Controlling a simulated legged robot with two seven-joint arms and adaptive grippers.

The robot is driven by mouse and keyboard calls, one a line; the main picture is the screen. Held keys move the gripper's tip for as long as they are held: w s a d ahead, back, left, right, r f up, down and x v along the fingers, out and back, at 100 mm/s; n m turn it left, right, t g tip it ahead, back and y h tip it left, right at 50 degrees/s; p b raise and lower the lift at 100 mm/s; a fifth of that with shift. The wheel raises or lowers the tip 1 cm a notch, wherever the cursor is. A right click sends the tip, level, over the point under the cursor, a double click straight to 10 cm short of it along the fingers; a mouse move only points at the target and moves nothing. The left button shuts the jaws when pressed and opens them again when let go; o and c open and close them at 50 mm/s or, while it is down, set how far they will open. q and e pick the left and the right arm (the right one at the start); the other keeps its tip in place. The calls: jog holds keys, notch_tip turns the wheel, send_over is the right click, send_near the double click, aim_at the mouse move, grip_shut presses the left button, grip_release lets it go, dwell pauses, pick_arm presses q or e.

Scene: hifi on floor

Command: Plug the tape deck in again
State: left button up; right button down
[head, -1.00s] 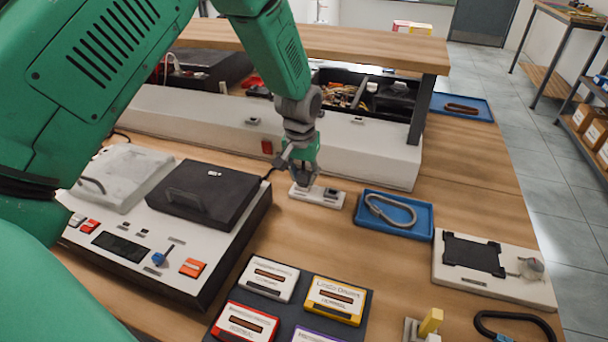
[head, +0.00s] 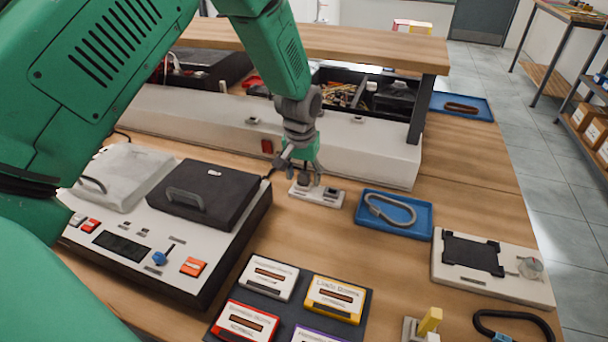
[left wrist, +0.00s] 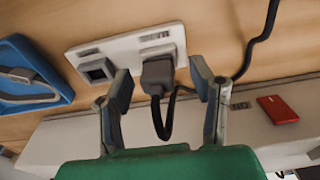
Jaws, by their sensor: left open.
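The tape deck (head: 165,222) is the pale unit with a black lid (head: 204,192) at the left of the bench. A small white socket plate (head: 318,197) lies to its right; it also shows in the left wrist view (left wrist: 126,52). A dark plug (left wrist: 158,74) stands at one of its sockets, with a cord looping from it. The other socket (left wrist: 97,70) is empty. My left gripper (head: 302,177) is over the plate, open, with one finger on each side of the plug, apart from it in the left wrist view. I cannot tell how deep the plug sits.
A blue tray (head: 395,228) with a grey cable loop lies right of the plate. A long white housing (head: 372,158) under a wooden shelf (head: 340,48) stands behind. Several cassettes lie on a dark mat (head: 258,314) in front. Bare wood surrounds the plate's front.

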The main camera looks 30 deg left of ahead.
pick_arm(q)
jog(key=shift+r, duration=0.15)
jog(key=shift+r, duration=0.35)
notch_tip(320, 180, up, 16)
jog(key=s+p, duration=0.1)
jog(key=p, duration=0.4)
jog(key=shift+s+d, duration=0.15)
jog(key=shift+f, duration=0.1)
dwell(0.4)
